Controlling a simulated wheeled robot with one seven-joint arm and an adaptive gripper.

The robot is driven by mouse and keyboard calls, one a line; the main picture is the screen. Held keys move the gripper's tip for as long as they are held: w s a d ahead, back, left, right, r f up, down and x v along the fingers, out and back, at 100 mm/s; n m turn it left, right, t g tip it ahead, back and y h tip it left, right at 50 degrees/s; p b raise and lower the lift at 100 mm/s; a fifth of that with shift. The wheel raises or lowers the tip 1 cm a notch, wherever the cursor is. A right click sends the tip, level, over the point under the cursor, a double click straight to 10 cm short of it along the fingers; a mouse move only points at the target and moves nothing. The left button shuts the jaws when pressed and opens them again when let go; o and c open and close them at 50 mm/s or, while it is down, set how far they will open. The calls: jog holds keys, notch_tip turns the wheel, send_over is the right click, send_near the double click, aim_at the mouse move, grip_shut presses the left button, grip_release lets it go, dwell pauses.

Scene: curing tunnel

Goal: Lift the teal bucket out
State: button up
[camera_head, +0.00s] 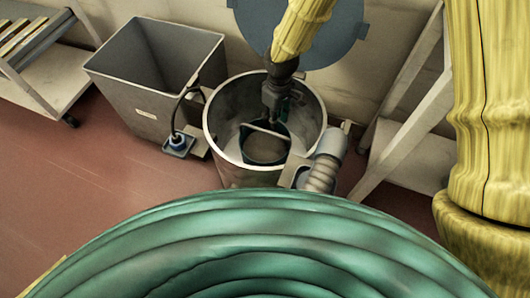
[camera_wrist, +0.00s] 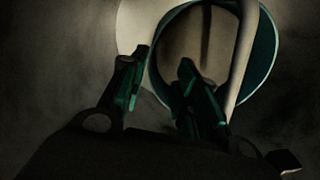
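The teal bucket (camera_head: 265,162) sits down inside a round grey metal drum (camera_head: 228,170), with its pale bail handle (camera_head: 265,131) across it. In the wrist view the bucket's rim (camera_wrist: 271,45) and handle (camera_wrist: 244,58) show at upper right; the inside looks grey-brown. My gripper (camera_head: 273,108) reaches down into the drum above the bucket. In the wrist view my gripper (camera_wrist: 165,58) has its two fingers apart with no handle between them. The handle passes to the right of the right finger. Whether a finger touches the bucket is unclear.
A grey open rectangular bin (camera_head: 150,100) stands left of the drum. A blue-grey round lid (camera_head: 345,30) is behind. Racks stand at both sides. Red floor (camera_head: 90,190) is clear at left.

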aim_at(278, 131)
jog(key=shift+d+f+b, duration=0.2)
jog(key=shift+f+b, duration=0.9)
jog(key=shift+f, duration=0.85)
jog(key=shift+d+f+b, duration=0.2)
jog(key=shift+f+b, duration=0.9)
jog(key=shift+f, duration=0.85)
